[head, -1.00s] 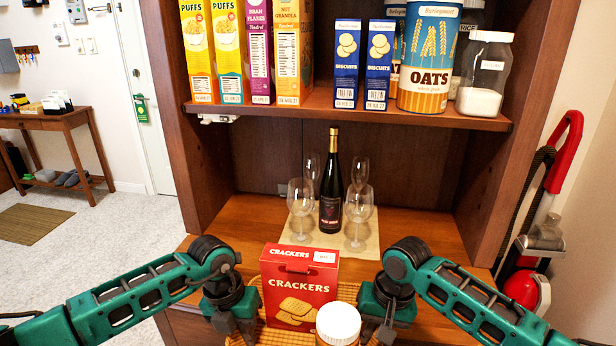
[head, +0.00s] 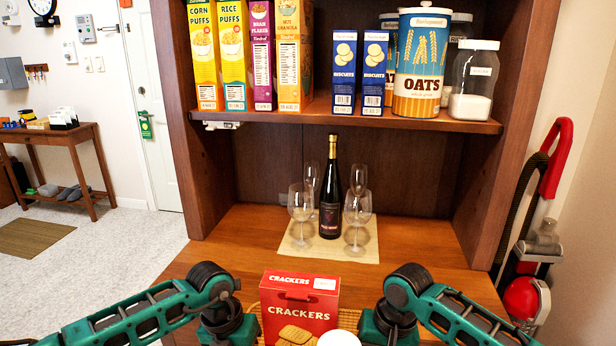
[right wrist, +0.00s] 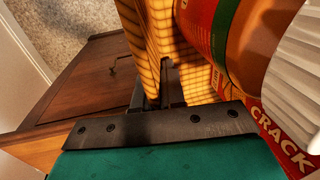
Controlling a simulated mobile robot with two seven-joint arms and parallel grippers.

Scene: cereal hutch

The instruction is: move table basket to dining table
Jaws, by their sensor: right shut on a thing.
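The woven yellow basket (head: 348,318) is at the bottom of the head view between my two arms, mostly cut off by the frame. It holds a red crackers box (head: 300,308) standing upright and a jar with a white lid (head: 339,338). In the right wrist view, my right gripper (right wrist: 168,88) is shut on the basket's woven wall (right wrist: 152,40); an orange-brown jar (right wrist: 238,45) shows beside it. My left gripper (head: 228,325) is at the basket's left side, its fingertips below the frame. The dining table is not visible.
The hutch counter (head: 400,262) ahead bears a wine bottle (head: 330,200) and several glasses on a mat (head: 300,245). Cereal boxes and jars fill the shelf above. A red vacuum cleaner (head: 530,290) stands right. Open floor (head: 130,245) lies left, before a side table (head: 75,140).

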